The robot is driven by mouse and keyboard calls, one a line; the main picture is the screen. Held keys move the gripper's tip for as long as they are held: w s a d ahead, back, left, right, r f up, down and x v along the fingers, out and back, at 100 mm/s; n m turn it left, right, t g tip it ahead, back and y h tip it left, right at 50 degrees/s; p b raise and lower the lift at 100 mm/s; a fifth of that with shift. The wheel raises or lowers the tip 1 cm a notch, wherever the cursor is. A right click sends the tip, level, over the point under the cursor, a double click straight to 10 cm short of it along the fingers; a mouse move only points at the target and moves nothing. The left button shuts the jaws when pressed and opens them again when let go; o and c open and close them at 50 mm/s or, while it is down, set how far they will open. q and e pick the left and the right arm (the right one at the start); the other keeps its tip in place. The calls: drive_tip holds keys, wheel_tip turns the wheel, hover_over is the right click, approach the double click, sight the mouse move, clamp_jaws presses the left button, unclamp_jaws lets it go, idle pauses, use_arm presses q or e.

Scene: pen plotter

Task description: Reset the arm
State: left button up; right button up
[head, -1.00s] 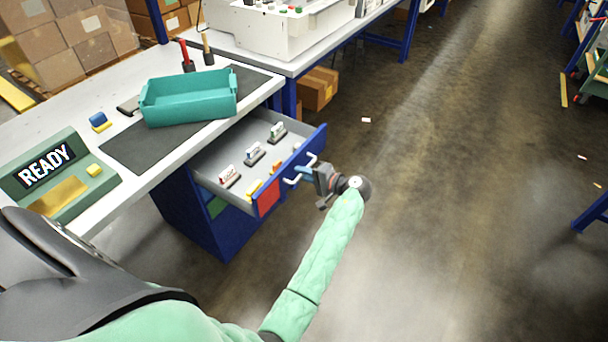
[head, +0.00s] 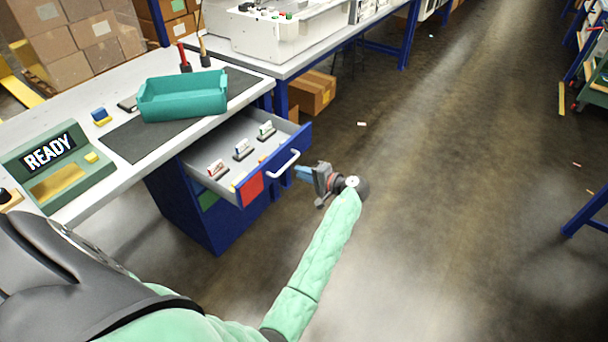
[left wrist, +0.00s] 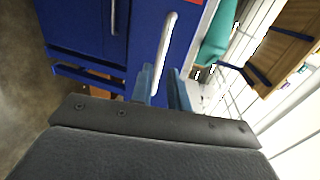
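My left gripper (head: 303,173) is at the front of an open blue drawer (head: 272,172), in the middle of the head view. Its blue fingers stand just off the drawer's white handle (head: 284,164), to the right of it. In the left wrist view the two fingers (left wrist: 162,88) are apart with nothing held between them. The handle (left wrist: 165,45) shows ahead of them, in line with the gap. My green left arm reaches up from the bottom of the head view. My right gripper is not in view.
The drawer holds several small stamp-like items (head: 242,149). Above it, the workbench carries a teal bin (head: 183,98) on a dark mat and a green box reading READY (head: 55,160). Cardboard boxes (head: 312,92) stand behind.

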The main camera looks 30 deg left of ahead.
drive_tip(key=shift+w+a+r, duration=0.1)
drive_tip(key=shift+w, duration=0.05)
use_arm(q)
drive_tip(key=d+r+n+t+h, duration=0.2)
drive_tip(key=d+r+t+h, duration=0.2)
drive_tip(key=d+h, duration=0.5)
drive_tip(key=s+d+r+m+t+h+p, duration=0.1)
drive_tip(key=s+d+r+m+h+p, duration=0.1)
drive_tip(key=s+d+h, duration=0.65)
drive_tip(key=s+d+f+g, duration=0.1)
drive_tip(key=s+d+f, duration=0.1)
drive_tip(key=s, duration=0.8)
drive_tip(key=s+d+f+m+g+p, duration=0.1)
drive_tip(key=s+d+f, duration=0.1)
drive_tip(key=s, duration=0.9)
drive_tip(key=s+d+f+g+p, duration=0.1)
drive_tip(key=s+d+f+g, duration=0.1)
drive_tip(key=s, duration=0.9)
drive_tip(key=shift+s+d+f, duration=0.2)
drive_tip(key=shift+d+f, duration=0.4)
drive_tip(key=shift+f, duration=0.15)
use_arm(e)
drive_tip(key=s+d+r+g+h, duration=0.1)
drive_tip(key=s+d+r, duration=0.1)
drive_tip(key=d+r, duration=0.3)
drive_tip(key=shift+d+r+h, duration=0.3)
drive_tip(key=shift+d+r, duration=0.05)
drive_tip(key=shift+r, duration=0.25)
